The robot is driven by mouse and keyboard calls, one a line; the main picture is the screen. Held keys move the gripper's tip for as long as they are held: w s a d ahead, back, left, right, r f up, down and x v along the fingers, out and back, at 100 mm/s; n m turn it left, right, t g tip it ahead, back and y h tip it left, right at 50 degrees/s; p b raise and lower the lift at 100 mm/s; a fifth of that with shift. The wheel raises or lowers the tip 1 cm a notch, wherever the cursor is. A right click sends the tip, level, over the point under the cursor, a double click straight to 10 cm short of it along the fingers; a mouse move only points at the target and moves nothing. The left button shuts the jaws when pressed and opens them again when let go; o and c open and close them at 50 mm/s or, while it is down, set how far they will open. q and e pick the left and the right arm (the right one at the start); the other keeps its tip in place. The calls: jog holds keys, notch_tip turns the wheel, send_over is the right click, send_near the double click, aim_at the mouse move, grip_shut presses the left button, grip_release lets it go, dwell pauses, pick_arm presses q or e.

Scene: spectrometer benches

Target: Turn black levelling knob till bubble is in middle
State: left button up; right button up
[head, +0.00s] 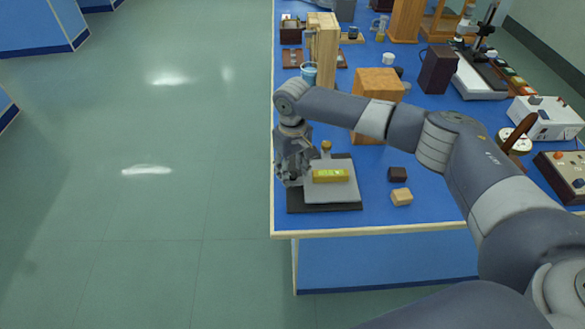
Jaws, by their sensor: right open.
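A grey levelling plate (334,192) rests on a dark base (322,206) near the front left corner of the blue bench. A yellow spirit level (330,176) with a greenish vial lies on the plate; its bubble is too small to place. A small brass-coloured knob (326,146) stands at the plate's back edge. My right gripper (292,181) points down at the plate's left edge and is open. The black levelling knob is not clearly visible; the gripper covers that side. I cannot tell whether the fingers touch anything. My left gripper is not in view.
A dark small block (397,174) and a wooden block (401,197) lie right of the plate. A large wooden block (378,84) and a blue-topped beaker (309,72) stand behind. Instruments crowd the bench's right side. Open floor lies left of the bench.

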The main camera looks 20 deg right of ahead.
jog(key=shift+f, duration=0.15)
grip_shut()
